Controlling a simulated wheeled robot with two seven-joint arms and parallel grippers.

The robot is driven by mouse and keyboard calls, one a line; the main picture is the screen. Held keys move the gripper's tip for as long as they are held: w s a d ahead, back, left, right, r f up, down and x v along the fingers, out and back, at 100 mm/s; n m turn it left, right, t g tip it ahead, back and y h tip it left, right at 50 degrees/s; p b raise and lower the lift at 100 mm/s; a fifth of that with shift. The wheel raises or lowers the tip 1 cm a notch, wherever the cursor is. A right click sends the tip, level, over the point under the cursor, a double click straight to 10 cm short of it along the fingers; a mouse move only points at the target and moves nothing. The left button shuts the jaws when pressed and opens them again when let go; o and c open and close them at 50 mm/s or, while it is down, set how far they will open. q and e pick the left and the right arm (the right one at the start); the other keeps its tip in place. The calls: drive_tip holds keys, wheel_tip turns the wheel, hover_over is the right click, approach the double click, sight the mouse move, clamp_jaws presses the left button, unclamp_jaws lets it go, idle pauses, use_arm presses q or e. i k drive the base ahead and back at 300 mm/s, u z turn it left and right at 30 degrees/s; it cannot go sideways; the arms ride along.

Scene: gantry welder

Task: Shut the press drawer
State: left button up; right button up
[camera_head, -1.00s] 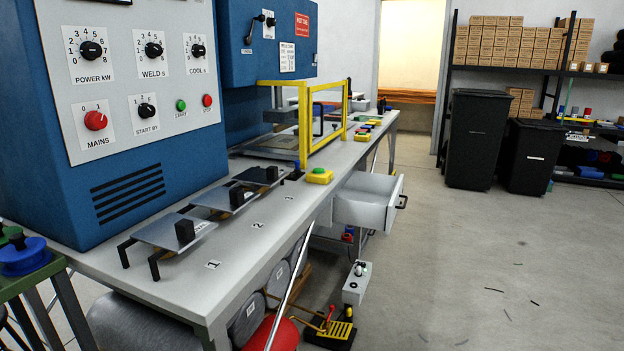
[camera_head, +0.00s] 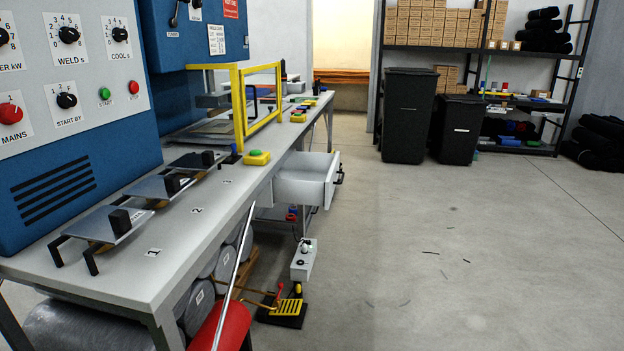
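The press drawer (camera_head: 302,188) is a light grey box pulled out from the side of the long grey bench (camera_head: 180,235). It stands open over the floor, below the yellow press frame (camera_head: 240,105). Its front panel faces right and carries a dark handle (camera_head: 340,177). The inside that shows looks empty. Neither of my grippers is in view.
A grey control box (camera_head: 303,260) and a yellow foot pedal (camera_head: 287,307) stand below the drawer. A red rounded object (camera_head: 222,325) and a metal rod are at the bench's near side. Black bins (camera_head: 407,115) stand at the back.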

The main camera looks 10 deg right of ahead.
sight(308, 178)
drive_tip(key=k, duration=1.15)
drive_tip(key=z, duration=0.8)
drive_tip(key=i, duration=1.5)
drive_tip(key=u, duration=1.05)
drive_tip(key=k, duration=0.65)
drive_tip(key=z, duration=0.3)
drive_tip(key=i, duration=0.85)
drive_tip(key=z, duration=0.8)
drive_tip(key=i, duration=1.25)
drive_tip(key=u, duration=0.55)
